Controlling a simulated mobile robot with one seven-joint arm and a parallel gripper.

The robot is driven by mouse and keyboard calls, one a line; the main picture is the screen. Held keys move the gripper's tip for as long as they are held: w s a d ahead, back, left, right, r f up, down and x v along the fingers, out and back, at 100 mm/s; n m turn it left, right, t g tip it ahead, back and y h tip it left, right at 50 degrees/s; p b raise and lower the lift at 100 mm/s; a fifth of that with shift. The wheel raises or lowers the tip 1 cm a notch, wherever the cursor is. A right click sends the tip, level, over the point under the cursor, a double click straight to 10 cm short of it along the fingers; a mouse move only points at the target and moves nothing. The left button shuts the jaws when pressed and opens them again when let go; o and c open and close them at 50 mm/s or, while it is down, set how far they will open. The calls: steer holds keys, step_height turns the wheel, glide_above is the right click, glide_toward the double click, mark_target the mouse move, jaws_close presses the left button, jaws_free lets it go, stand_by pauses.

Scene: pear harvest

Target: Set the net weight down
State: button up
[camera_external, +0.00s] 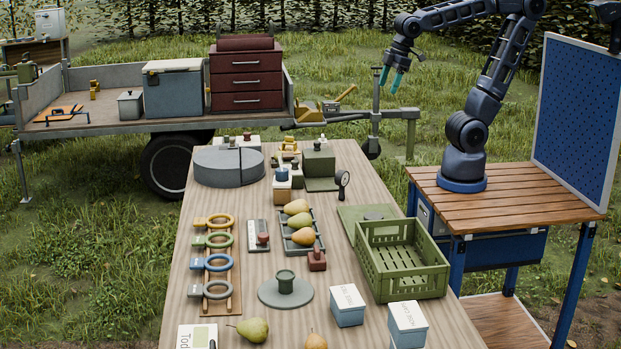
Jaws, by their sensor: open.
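My gripper (391,79) is raised at the upper middle, beyond the far right part of the long table. Its teal fingers point down, apart and with nothing visible between them. I cannot tell for sure which thing is the net weight.
A green slatted crate (401,283) stands at the table's right edge, empty as seen. Pears (298,207) lie in a tray; two more lie near the front. Ringed tools (216,264) line the left side. A blue pegboard (585,120) stands right of my arm.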

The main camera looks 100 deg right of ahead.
steer(key=s+d+f+m+t, duration=0.1)
steer(key=s+d+f+m, duration=0.1)
steer(key=s, duration=0.6)
steer(key=shift+d+m, duration=0.3)
steer(key=shift+f, duration=0.1)
stand_by(0.7)
